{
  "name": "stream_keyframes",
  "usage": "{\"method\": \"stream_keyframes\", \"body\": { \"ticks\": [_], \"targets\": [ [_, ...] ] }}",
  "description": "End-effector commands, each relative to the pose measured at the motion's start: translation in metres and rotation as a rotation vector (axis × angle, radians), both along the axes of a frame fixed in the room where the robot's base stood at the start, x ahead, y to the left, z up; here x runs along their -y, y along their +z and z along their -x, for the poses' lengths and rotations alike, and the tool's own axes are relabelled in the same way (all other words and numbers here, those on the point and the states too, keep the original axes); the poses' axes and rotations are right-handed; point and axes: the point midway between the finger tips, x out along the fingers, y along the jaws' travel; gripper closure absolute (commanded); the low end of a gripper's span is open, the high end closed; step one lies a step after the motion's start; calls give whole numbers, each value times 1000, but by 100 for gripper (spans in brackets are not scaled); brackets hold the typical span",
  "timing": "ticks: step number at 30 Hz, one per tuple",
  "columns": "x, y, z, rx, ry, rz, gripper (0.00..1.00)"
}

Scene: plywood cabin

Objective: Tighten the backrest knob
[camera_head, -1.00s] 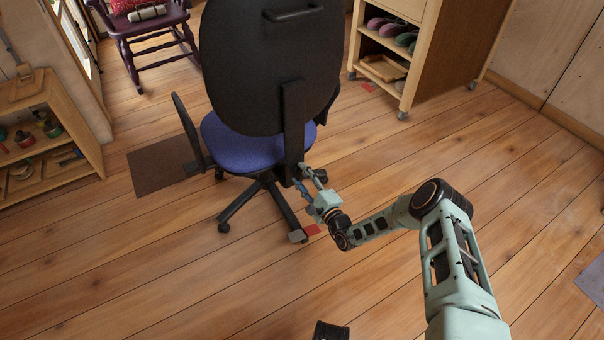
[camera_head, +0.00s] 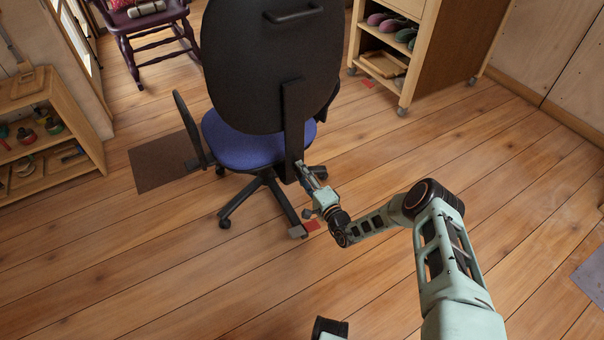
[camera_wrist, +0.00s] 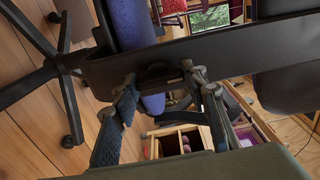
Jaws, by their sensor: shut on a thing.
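The office chair has a large black backrest (camera_head: 265,75) facing me and a blue seat (camera_head: 245,150). A dark upright bar (camera_head: 293,130) joins the backrest to the seat; it crosses the wrist view (camera_wrist: 230,48) sideways. The backrest knob (camera_wrist: 158,71) is a dark rounded shape on this bar, between my fingertips. My gripper (camera_head: 302,169) is at the bar's lower end, behind the chair. In the wrist view my gripper (camera_wrist: 160,75) is shut on the knob, one finger on each side. The knob is too small and hidden to make out in the head view.
The chair's star base (camera_head: 262,190) stands on the plank floor below. A small red patch (camera_head: 312,225) lies near one leg. A wooden shelf cabinet (camera_head: 385,60) on casters stands at the back right, a low shelf (camera_head: 80,125) at left.

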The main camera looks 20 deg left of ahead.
Motion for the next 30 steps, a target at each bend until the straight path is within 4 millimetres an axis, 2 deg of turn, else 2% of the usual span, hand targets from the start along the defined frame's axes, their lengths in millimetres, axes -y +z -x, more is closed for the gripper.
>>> {"method": "stream_keyframes", "body": {
  "ticks": [5,6,11,22,26,30],
  "targets": [
    [2,-1,0,1,-1,3,84],
    [2,-1,0,1,-1,3,59],
    [1,-1,0,0,-1,3,42],
    [4,0,3,-1,0,1,42],
    [16,-1,11,-2,-1,2,42],
    [36,-1,29,-3,-2,2,42]
  ]
}}
